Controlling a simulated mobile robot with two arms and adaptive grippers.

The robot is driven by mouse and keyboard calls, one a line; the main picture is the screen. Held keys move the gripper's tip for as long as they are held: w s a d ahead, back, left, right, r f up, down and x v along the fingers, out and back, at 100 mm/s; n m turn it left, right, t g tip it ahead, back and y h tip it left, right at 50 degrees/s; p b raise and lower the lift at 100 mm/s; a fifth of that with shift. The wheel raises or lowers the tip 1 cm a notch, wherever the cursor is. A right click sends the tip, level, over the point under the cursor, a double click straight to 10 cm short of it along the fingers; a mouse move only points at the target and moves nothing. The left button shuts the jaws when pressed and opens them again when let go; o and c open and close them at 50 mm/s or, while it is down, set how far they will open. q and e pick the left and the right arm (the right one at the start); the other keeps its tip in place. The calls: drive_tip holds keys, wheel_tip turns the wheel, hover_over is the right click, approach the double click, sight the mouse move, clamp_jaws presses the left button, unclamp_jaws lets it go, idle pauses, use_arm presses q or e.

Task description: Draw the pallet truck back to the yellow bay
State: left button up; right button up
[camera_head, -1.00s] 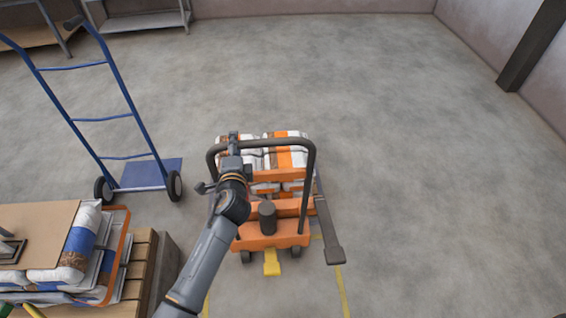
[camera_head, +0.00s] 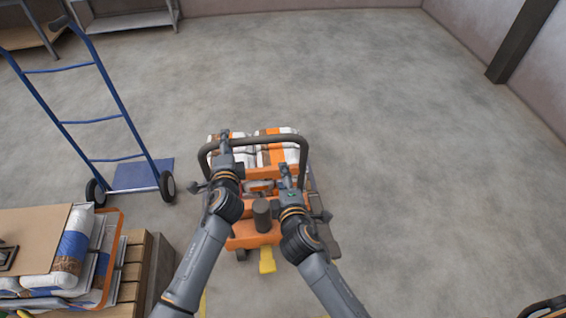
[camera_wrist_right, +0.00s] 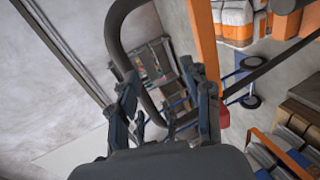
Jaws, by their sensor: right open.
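The orange pallet truck (camera_head: 256,233) stands in the middle of the head view, loaded with white, brown and orange bags (camera_head: 277,154). Its dark looped handle (camera_head: 265,141) rises toward me. My left gripper (camera_head: 225,142) is at the upper left of the handle, over the bar; its fingers are too small to show whether they are closed. My right gripper (camera_head: 291,174) is open, near the right part of the handle and just below the top bar. In the right wrist view the curved handle tube (camera_wrist_right: 117,45) runs behind the spread fingers. A yellow floor line (camera_head: 203,303) shows at the lower left.
A blue hand truck (camera_head: 122,118) stands at the left. A wooden pallet (camera_head: 136,264) with stacked bags and a brown board (camera_head: 32,235) is at the lower left, close to my left arm. Shelving stands at the back left. The floor right of the truck is clear.

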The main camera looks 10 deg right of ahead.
drive_tip(key=t, duration=0.1)
approach(278, 141)
drive_tip(key=shift+n, duration=0.3)
drive_tip(key=x, duration=1)
drive_tip(key=shift+w, duration=0.1)
use_arm(q)
clamp_jaws()
use_arm(e)
clamp_jaws()
